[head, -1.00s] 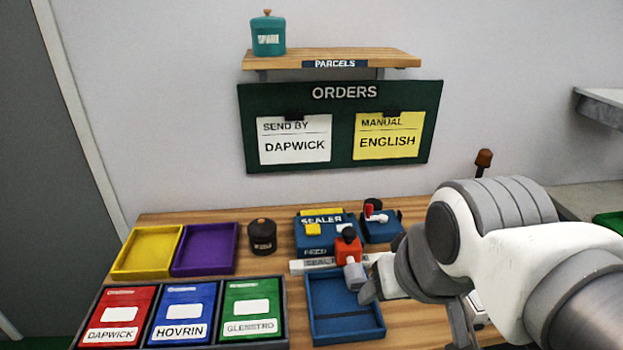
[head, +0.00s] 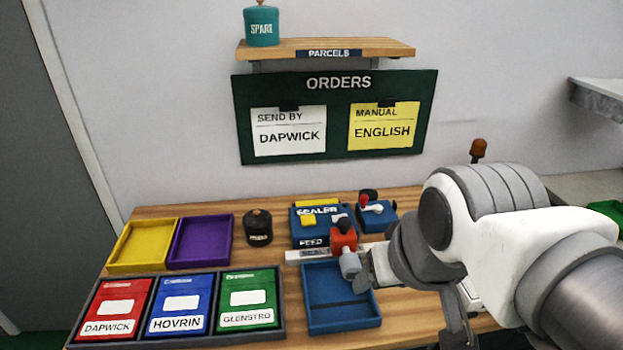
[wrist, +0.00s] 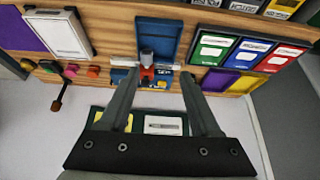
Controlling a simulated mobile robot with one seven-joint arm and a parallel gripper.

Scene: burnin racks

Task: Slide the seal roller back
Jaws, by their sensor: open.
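My gripper (head: 364,280) is just right of the grey cylinder in the head view. In the wrist view my gripper (wrist: 159,76) is open, and the red block (wrist: 147,76) shows between its fingers. I cannot tell whether they touch.
A small blue unit with a red lever (head: 378,214) stands right of the sealer. A dark jar (head: 258,228), yellow bin (head: 142,245) and purple bin (head: 202,240) stand left. Red, blue and green parcels fill a dark rack (head: 283,320). The order board (head: 335,120) hangs behind.

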